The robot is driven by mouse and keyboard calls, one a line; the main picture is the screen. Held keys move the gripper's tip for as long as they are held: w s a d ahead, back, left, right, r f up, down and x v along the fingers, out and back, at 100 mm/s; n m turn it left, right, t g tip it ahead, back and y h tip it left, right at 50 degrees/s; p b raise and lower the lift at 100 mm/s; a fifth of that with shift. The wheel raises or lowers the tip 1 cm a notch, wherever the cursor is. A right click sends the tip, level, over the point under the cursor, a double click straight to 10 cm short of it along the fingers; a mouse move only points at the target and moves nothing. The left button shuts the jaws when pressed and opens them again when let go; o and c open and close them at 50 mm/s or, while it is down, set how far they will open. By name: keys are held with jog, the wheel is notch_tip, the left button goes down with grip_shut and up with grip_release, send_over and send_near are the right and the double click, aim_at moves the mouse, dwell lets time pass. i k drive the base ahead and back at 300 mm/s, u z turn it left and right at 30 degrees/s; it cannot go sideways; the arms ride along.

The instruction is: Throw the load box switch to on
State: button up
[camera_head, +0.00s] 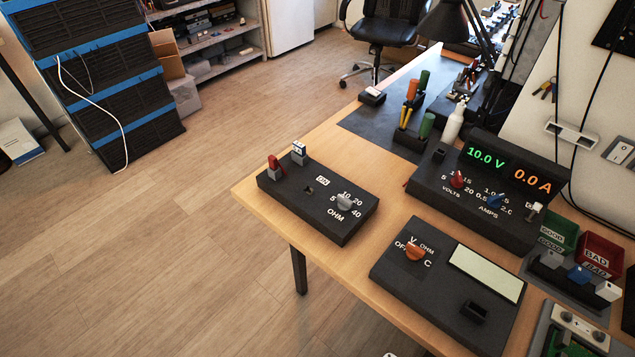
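The load box (330,226) is a black box on the near left corner of the wooden table, marked OHM. A grey knob (345,202) sits among the numbers 5, 10, 20 and 40. Beside the ON label (322,180) is a small dark switch (309,190); its position is too small to tell. A red plug (276,166) and a white-and-black plug (299,153) stand at the box's far left edge. My gripper is not in view, and nothing touches the load box switch.
The power supply (430,185) reads 10.0 V and 0.0 A. A meter (400,275) with an orange knob (414,251) lies nearer. Green (558,233) and red (600,255) bins stand right. Bare wood surrounds the load box; floor is open to the left.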

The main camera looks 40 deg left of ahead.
aim_at(304, 187)
jog(key=u, duration=0.9)
jog(key=k, duration=0.4)
jog(key=u, duration=0.55)
jog(key=i, duration=0.45)
